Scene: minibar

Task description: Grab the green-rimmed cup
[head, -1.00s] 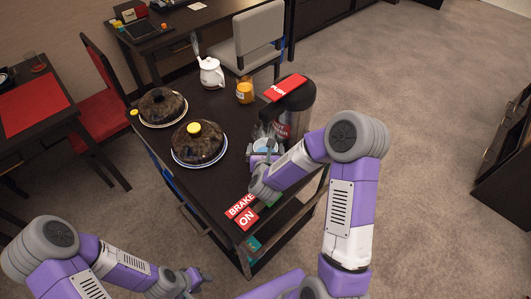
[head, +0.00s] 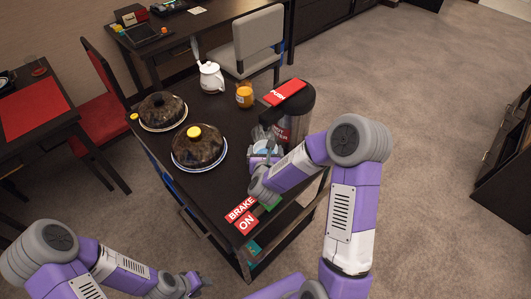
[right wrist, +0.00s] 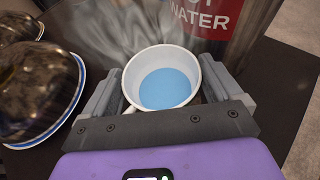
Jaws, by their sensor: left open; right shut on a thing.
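A white cup (right wrist: 187,57) with a light blue inside bottom stands between the fingers of my right gripper (right wrist: 160,85) in the right wrist view. Its rim looks white; I see no green on it. In the head view my right gripper (head: 262,160) is at the cart's right side, just in front of the hot water dispenser (head: 298,108), shut on the cup, which is mostly hidden there. My left gripper (head: 196,283) is open and empty, low in front of the cart.
The dark cart (head: 220,110) carries two domed plates (head: 198,147) (head: 162,110), a white teapot (head: 211,78) and an orange jar (head: 244,95). Clear glasses stand beside the dispenser, close to my right gripper. Chairs and tables are behind and left. Carpet at right is open.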

